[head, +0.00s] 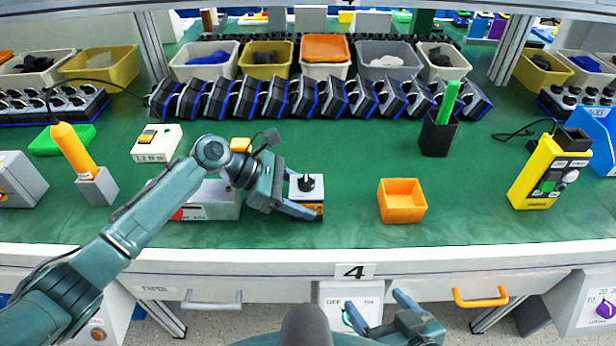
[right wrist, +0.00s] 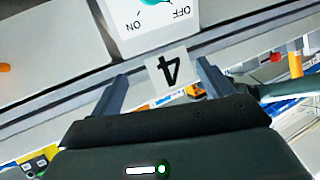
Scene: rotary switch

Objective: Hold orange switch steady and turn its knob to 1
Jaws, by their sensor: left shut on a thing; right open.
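The orange switch (head: 312,211) stands on the green table near the front edge, with a pale top plate and a black knob (head: 306,183) on top. In the head view my left gripper (head: 301,198) reaches it from the left and is shut on the switch's body, with a finger along its near side. The knob's setting is too small to read. My right gripper (head: 376,311) is open and empty, low in front of the table edge. In the right wrist view the open fingers of my right gripper (right wrist: 158,85) show with nothing between them.
An orange open box (head: 402,201) stands right of the switch. A black pen cup (head: 437,136) and a yellow device (head: 549,172) are further right. A grey box (head: 214,201) is under my left arm. A drawer front with an orange handle (head: 481,298) is below the table edge.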

